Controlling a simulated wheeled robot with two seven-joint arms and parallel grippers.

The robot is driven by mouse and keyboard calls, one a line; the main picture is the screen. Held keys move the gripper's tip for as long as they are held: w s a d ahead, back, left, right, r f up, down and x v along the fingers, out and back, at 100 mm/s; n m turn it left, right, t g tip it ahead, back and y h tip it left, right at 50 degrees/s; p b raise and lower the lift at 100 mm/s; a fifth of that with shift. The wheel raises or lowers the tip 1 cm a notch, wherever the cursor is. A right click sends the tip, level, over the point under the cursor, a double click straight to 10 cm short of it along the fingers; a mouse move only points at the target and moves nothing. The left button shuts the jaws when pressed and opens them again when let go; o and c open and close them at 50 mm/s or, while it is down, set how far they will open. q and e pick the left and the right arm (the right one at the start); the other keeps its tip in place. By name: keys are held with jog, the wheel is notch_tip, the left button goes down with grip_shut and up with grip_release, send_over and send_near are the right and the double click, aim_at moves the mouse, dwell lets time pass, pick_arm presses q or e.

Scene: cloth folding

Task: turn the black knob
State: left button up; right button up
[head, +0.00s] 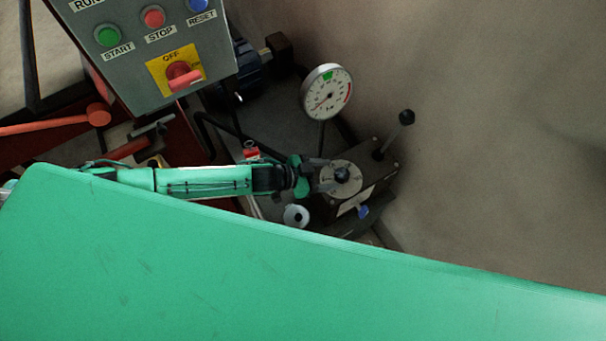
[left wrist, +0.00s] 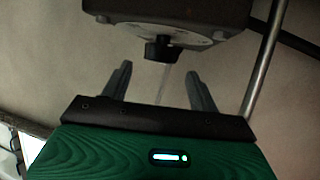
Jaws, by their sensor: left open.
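The black knob (head: 342,174) sits at the centre of a pale round dial plate (head: 352,185) on top of a dark box in the head view. It also shows in the left wrist view (left wrist: 160,48), straight ahead of my left gripper. My left gripper (head: 322,174) reaches in from the left, just to the left of the knob. In the left wrist view its two fingers (left wrist: 155,88) stand apart with nothing between them, and the knob is beyond the tips. I cannot tell whether a fingertip touches the knob. My right gripper is not in view.
A black-balled lever (head: 406,118) rises right of the dial. A gauge (head: 327,92) stands behind it. A control panel (head: 140,45) with green, red and blue buttons and a red switch is upper left. A metal rod (left wrist: 266,60) runs right of the fingers in the wrist view.

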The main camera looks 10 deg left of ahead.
pick_arm(q)
jog(key=b+v, duration=0.1)
jog(key=v, duration=0.7)
dwell(0.5)
